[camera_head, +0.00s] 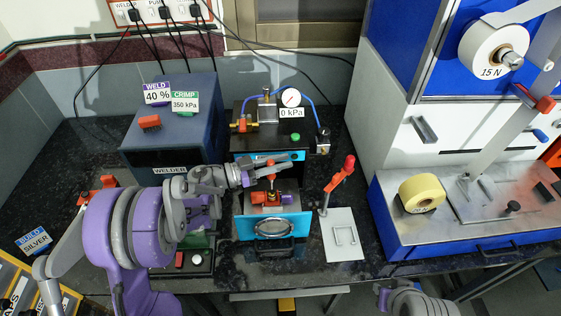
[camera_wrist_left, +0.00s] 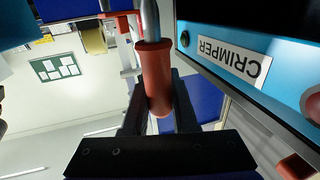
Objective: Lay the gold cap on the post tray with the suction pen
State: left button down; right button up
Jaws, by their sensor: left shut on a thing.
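My left gripper (camera_head: 272,163) is over the crimper (camera_head: 243,225). In the left wrist view the same gripper (camera_wrist_left: 160,98) is shut on a red handle (camera_wrist_left: 154,62) with a metal rod. The handle shows in the head view as a small red upright piece (camera_head: 271,170). I cannot tell from its shape whether it is the suction pen. The crimper's label (camera_wrist_left: 232,60) faces the wrist camera. I cannot make out the gold cap or the post tray in either view. Only part of my right arm shows at the bottom edge.
A pale plate (camera_head: 342,250) with a red-handled lever (camera_head: 338,180) stands right. A blue-and-white machine (camera_head: 460,150) with a yellow roll (camera_head: 422,193) fills the right.

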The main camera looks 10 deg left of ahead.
pick_arm(q)
jog(key=shift+f+b, duration=0.4)
jog(key=shift+f, duration=0.1)
dwell(1.2)
jog(key=shift+r, duration=0.2)
notch_tip(320, 180, up, 6)
jog(key=p, duration=0.2)
dwell(1.1)
dwell(0.5)
